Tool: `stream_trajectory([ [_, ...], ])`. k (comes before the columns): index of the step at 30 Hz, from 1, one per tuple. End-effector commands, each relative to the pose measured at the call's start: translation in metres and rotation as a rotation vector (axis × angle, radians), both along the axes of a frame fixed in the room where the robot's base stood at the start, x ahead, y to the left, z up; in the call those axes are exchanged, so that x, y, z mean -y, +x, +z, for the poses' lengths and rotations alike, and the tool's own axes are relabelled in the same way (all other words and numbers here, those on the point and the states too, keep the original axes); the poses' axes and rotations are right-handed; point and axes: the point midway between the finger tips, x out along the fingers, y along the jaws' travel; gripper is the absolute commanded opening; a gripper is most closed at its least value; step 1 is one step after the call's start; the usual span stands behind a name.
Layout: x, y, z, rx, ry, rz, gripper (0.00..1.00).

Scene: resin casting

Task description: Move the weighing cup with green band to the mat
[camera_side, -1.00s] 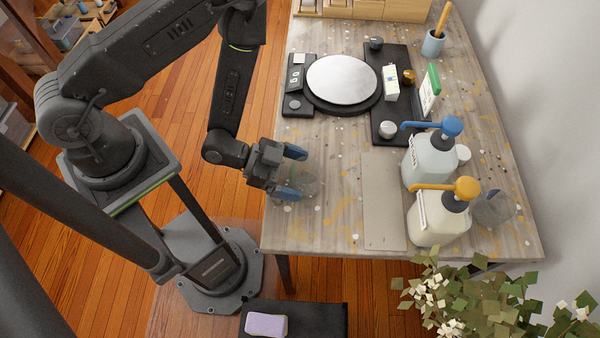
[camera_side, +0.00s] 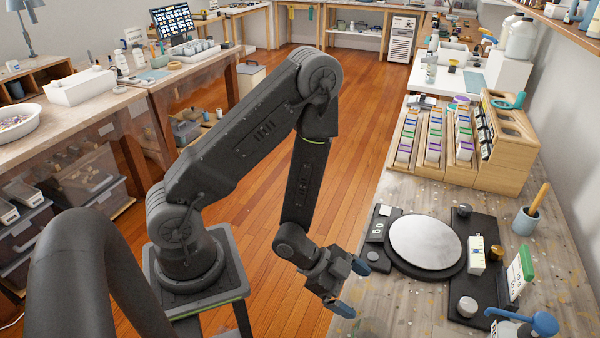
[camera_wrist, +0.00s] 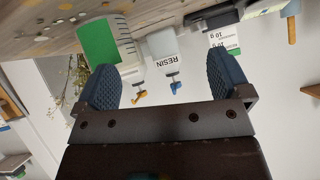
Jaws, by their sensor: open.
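The weighing cup with green band (camera_wrist: 98,43) shows in the wrist view at upper left, clear-walled with dark graduation marks and a green patch. It stands beyond my fingers, near the left one, with no contact that I can make out. My gripper (camera_wrist: 165,82) is open and empty, its two blue pads wide apart. In the side view my gripper (camera_side: 351,288) is low at the near left edge of the speckled worktop. The cup cannot be made out there. The mat is outside the side view, and I cannot pick it out in the wrist view.
A scale (camera_side: 425,242) lies beyond my gripper on the worktop. A green-topped card (camera_side: 520,272) and a blue pump (camera_side: 530,320) stand to the right. A wooden rack (camera_side: 485,170) is farther back.

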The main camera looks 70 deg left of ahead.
Motion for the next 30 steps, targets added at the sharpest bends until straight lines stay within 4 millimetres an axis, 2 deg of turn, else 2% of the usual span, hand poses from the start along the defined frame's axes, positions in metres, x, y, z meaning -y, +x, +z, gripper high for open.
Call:
stream_trajectory([
  [3,-0.016,0.025,0.024,-0.006,0.101,0.07,0.96],
  [7,-0.039,0.046,0.06,-0.04,0.204,0.193,0.96],
  [11,-0.061,0.053,0.103,-0.089,0.264,0.339,0.96],
  [14,-0.074,0.049,0.139,-0.133,0.278,0.456,0.96],
  [17,-0.084,0.036,0.174,-0.184,0.268,0.566,0.96],
  [20,-0.09,0.016,0.207,-0.244,0.234,0.667,0.96],
  [24,-0.089,-0.023,0.248,-0.336,0.162,0.773,0.96],
  [30,-0.081,-0.074,0.28,-0.447,0.071,0.841,0.96],
])
